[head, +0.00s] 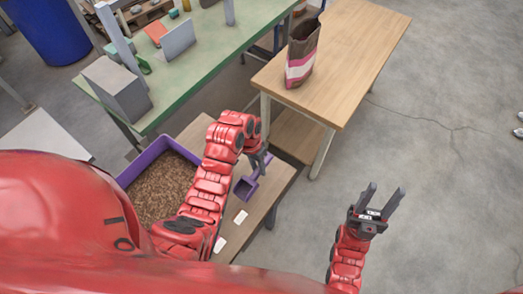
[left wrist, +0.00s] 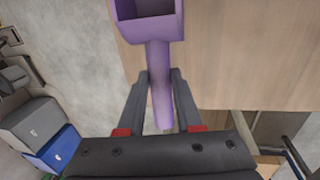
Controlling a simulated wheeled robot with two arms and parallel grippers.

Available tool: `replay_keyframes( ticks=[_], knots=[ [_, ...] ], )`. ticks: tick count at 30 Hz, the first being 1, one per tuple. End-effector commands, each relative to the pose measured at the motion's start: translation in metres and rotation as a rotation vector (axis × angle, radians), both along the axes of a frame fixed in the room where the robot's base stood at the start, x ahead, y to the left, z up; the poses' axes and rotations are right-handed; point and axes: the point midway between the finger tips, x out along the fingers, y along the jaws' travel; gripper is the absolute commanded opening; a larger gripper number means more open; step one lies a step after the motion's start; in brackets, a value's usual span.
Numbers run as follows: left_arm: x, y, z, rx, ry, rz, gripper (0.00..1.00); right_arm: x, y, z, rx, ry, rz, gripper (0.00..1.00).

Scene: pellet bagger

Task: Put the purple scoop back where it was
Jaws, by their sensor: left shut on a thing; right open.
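The purple scoop (head: 246,187) is held by its handle in my left gripper (head: 260,163), over the wooden table to the right of the pellet bin. In the left wrist view the scoop (left wrist: 150,27) has its open box end at the top, and its handle runs down between the two fingers of my left gripper (left wrist: 160,95). I cannot tell whether the scoop touches the tabletop. The purple bin (head: 128,178) holds brown pellets and is partly hidden by my left arm. My right gripper (head: 380,204) is open and empty above the floor at the right.
Two white labels (head: 240,217) lie on the low wooden table (head: 279,176). A brown, white and pink bag (head: 301,60) stands on the taller wooden table (head: 350,45). A green bench (head: 205,55) carries a grey box (head: 117,88).

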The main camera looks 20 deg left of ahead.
Motion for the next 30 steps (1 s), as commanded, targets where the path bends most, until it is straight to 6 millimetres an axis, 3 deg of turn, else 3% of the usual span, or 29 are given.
replay_keyframes(
  ticks=[1,16,18,30],
  knots=[
    [0.013,0.000,-0.010,-0.003,-0.001,0.004,0.00,0.000,0.000,-0.017,0.000,0.000,0.000,0.50],
    [0.110,0.005,-0.019,0.000,-0.001,0.001,0.00,0.000,0.000,-0.110,0.000,0.000,0.000,0.50],
    [0.115,0.005,-0.009,-0.001,0.004,0.001,0.00,0.000,0.000,-0.094,0.000,0.000,0.000,0.50],
    [0.132,0.006,-0.013,0.000,0.003,0.002,0.00,0.000,0.000,-0.091,0.000,0.000,0.000,0.50]
  ],
)
